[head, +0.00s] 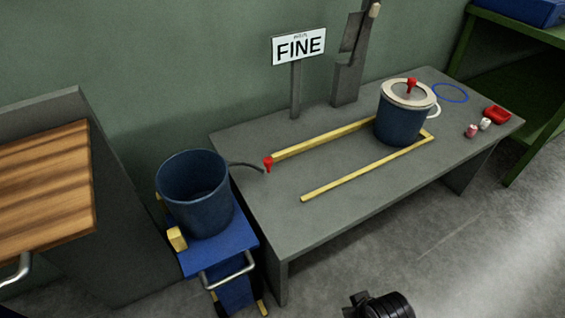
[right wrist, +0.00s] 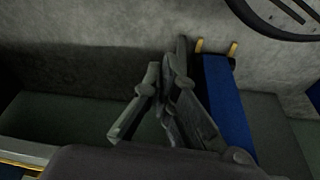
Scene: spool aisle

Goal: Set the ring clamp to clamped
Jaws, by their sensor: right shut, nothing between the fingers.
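A dark blue pot (head: 402,122) stands upright on the grey bench. It has a pale lid with a raised rim (head: 409,94) and a red handle or lever (head: 412,84) on top, and a white loop at its right side. I cannot tell from here which part is the ring clamp or how it is set. A thin blue ring (head: 450,92) lies flat behind the pot. My right gripper (right wrist: 168,78) shows in the right wrist view, its fingers shut and empty, apart from the pot. My left gripper is not in view.
The grey bench (head: 240,150) carries yellow guide strips (head: 365,172), a FINE sign (head: 298,46) and small red and white items at the right end. An open blue bucket (head: 193,190) stands on a blue cart (head: 225,240) at left.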

